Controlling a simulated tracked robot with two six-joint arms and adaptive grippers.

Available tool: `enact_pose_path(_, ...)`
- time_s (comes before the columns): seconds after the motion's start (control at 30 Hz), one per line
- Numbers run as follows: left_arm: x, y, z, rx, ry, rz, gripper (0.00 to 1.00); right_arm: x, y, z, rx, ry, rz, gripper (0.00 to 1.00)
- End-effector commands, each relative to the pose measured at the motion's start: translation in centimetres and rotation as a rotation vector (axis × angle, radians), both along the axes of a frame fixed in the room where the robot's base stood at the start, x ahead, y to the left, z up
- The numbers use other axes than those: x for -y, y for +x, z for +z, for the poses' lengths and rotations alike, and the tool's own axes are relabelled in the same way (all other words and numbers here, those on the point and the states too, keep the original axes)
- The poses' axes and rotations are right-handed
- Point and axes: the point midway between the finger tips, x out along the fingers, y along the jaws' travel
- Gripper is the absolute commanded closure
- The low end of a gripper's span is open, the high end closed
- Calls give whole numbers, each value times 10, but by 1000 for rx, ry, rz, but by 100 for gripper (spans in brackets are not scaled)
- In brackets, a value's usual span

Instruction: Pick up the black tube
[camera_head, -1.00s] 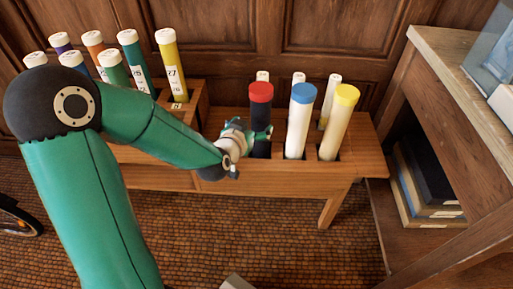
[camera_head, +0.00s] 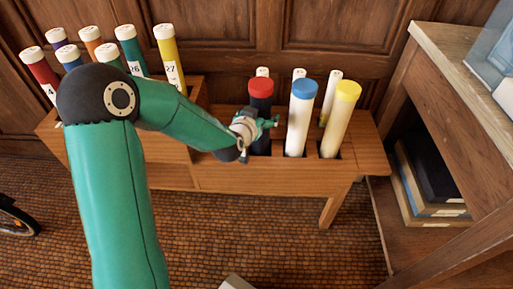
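The black tube (camera_head: 260,105) with a red cap stands upright in a slot at the left of the front row in the wooden rack (camera_head: 270,181). My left gripper (camera_head: 267,125) is at the tube's middle, its fingers overlapping the tube in the camera_head view. Part of the tube's body is hidden behind them. I cannot tell whether the fingers are closed on it or only beside it. My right gripper is not in view.
A white tube with a blue cap (camera_head: 299,120) and a cream tube with a yellow cap (camera_head: 339,122) stand to the right. Small white-topped tubes are behind. Several numbered tubes, one yellow (camera_head: 170,58), fill the left rack section. A wooden shelf unit (camera_head: 455,78) stands at right.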

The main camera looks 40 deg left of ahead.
Motion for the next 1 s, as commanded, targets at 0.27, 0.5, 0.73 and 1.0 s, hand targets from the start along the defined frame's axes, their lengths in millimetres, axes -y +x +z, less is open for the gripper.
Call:
enact_pose_path(0.27,0,0,0,0,0,0,66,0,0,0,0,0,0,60)
enact_pose_path(0.5,0,0,1,1,0,0,96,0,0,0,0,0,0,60)
enact_pose_path(0.73,0,0,2,1,0,0,96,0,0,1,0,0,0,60)
enact_pose_path(1.0,0,0,21,3,-1,2,96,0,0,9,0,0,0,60)
